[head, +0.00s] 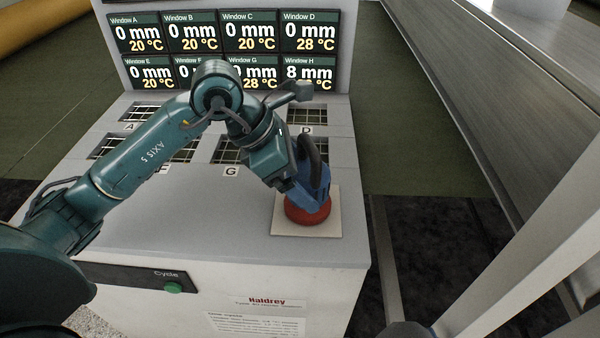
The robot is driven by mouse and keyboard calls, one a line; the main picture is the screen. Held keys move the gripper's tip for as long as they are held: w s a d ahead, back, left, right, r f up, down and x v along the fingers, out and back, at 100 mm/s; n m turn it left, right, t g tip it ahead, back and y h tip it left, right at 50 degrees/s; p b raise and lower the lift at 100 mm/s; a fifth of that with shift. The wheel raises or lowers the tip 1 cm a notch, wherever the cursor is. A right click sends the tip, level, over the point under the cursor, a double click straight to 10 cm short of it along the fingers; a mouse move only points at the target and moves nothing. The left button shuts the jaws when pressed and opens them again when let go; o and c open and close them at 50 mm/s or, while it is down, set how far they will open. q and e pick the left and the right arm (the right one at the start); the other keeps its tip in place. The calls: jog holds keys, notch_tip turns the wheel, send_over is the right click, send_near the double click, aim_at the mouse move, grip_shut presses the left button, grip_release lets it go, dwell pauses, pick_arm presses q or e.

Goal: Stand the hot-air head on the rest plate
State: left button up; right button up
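The hot-air head has a blue body (318,183), a dark looped handle and a round red base (308,211). Its red base is over the pale square rest plate (285,227), at the front right of the grey bench top, and looks to be on it or just above it. My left gripper (288,176) reaches in from the left and is at the blue body, beside the handle. Its fingertips are hidden against the head, so I cannot see whether they grip it. My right gripper is not in view.
A display panel (222,47) at the back shows window readings; Window H reads 8 mm. Gridded windows (305,116) lie in the bench top, partly hidden by my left arm. A green Cycle button (173,287) is on the front face. The front left of the top is clear.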

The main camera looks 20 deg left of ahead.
pick_arm(q)
jog(key=shift+r, duration=0.1)
jog(key=shift+r, duration=0.2)
jog(key=v, duration=1.1)
jog(key=shift+a+r, duration=0.2)
jog(key=shift+r, duration=0.1)
jog(key=shift+s, duration=0.2)
